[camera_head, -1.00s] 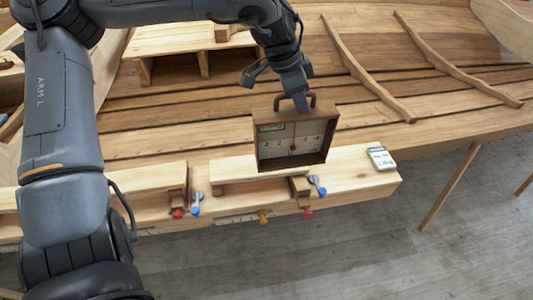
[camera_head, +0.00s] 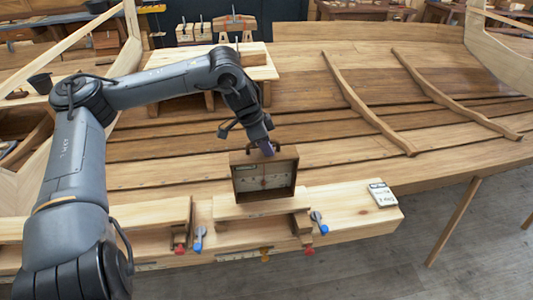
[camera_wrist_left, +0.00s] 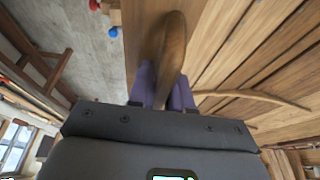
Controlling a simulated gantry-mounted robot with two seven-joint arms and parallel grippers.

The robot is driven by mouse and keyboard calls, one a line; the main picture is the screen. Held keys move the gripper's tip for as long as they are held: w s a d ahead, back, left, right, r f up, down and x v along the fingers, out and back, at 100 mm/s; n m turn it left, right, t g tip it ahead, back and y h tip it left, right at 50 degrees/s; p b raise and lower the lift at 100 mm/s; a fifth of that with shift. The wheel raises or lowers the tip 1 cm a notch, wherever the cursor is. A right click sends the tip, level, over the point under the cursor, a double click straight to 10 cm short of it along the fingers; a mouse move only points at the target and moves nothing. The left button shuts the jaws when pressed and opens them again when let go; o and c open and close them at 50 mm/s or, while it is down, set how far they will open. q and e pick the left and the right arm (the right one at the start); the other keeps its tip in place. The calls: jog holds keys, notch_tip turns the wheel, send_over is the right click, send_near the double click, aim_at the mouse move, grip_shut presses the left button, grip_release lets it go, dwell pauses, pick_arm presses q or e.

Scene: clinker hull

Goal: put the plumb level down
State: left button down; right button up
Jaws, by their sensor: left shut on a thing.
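The plumb level (camera_head: 263,177) is a brown wooden box frame with a pale scale face, a pointer and a top handle. It appears upright at the pale wooden block (camera_head: 238,211) near the hull's front edge; I cannot tell whether its base touches the block. My left gripper (camera_head: 264,149), with purple fingers, is shut on the handle from above. In the left wrist view the rounded brown handle (camera_wrist_left: 173,45) lies between the fingers of the left gripper (camera_wrist_left: 164,88). My right gripper is not in view.
A small white device (camera_head: 382,194) lies on the plank to the right. Clamps with blue (camera_head: 320,223) and red ends sit along the front edge. Curved ribs (camera_head: 370,105) cross the hull planking. A raised pale bench (camera_head: 262,70) stands behind.

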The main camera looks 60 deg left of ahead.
aim_at(264, 171)
pick_arm(q)
notch_tip(264, 171, down, 3)
jog(key=shift+p, duration=0.4)
jog(key=shift+f, duration=0.3)
